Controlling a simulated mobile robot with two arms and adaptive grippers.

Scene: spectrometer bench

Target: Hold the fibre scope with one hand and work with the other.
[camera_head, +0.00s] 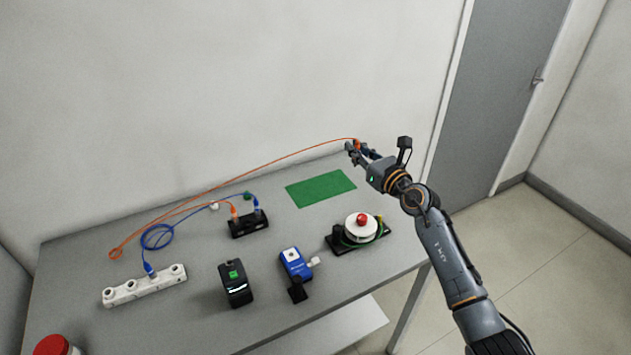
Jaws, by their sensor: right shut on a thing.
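My right gripper (354,150) is raised at the back right of the table, shut on the end of an orange cable (240,173). The fingers hide most of that end. The cable runs left in a long arc to a loop and back to a small black box (248,227). My left gripper is out of view.
A green mat (321,188) lies bare at the back. A white reel with a red knob (361,228) stands on a black base at the right. A white socket strip (145,286) holds a blue cable (157,236). A red lid (53,345) shows at lower left.

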